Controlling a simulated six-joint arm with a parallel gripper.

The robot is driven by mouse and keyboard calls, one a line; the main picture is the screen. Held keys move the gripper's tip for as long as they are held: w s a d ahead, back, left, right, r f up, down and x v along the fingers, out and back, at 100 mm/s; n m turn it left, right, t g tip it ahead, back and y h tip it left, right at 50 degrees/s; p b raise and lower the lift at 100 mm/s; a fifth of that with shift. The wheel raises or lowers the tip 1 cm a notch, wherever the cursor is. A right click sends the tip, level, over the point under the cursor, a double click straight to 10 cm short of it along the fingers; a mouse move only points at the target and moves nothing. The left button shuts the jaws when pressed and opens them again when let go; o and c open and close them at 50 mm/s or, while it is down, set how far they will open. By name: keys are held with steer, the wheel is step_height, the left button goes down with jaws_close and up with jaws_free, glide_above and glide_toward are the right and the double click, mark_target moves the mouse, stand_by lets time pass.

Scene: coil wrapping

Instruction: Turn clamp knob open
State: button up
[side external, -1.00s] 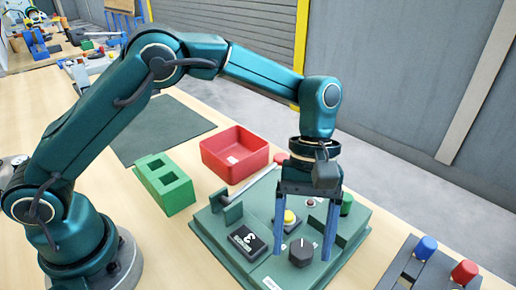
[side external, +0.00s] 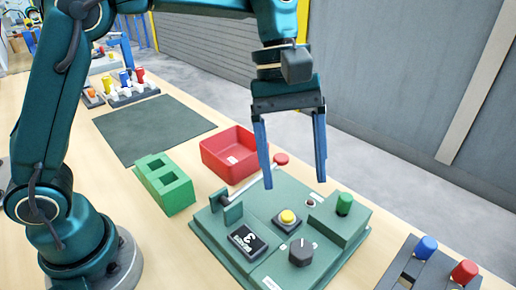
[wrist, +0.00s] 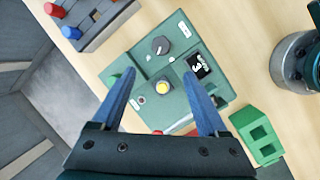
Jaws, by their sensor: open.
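The clamp knob, which I take to be the dark knob (side external: 301,252) with a pale pointer line, sits on the front of the green machine base (side external: 262,262). In the wrist view the dark knob (wrist: 160,45) lies beyond my fingertips. My gripper (side external: 295,183) is open and empty, raised above the back of the base and apart from the knob. In the wrist view its blue fingers (wrist: 162,75) are spread wide. A yellow button (side external: 288,217), a black display reading 3 (side external: 248,240) and a green knob (side external: 344,203) are also on the base.
A lever with a red ball end (side external: 281,159) rises at the back of the base. A red bin (side external: 232,150) and a green block with two square holes (side external: 164,185) stand behind it. A grey rack with blue and red pegs (side external: 430,270) is at right.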

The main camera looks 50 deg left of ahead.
steer(key=s+a+r+m+t+y, duration=0.1)
steer(key=s+a+r+m+t, duration=0.2)
steer(key=s+a+r+t, duration=0.4)
steer(key=s+a+f+m+y, duration=0.3)
steer(key=s+a+f+m, duration=0.2)
steer(key=a+f, duration=0.25)
steer(key=w+d+r+m, duration=0.1)
steer(key=w+r+m, duration=0.4)
steer(key=w, duration=0.2)
steer(key=shift+w+d+r+h, duration=0.3)
steer(key=shift+w+d+h, duration=0.1)
stand_by(0.4)
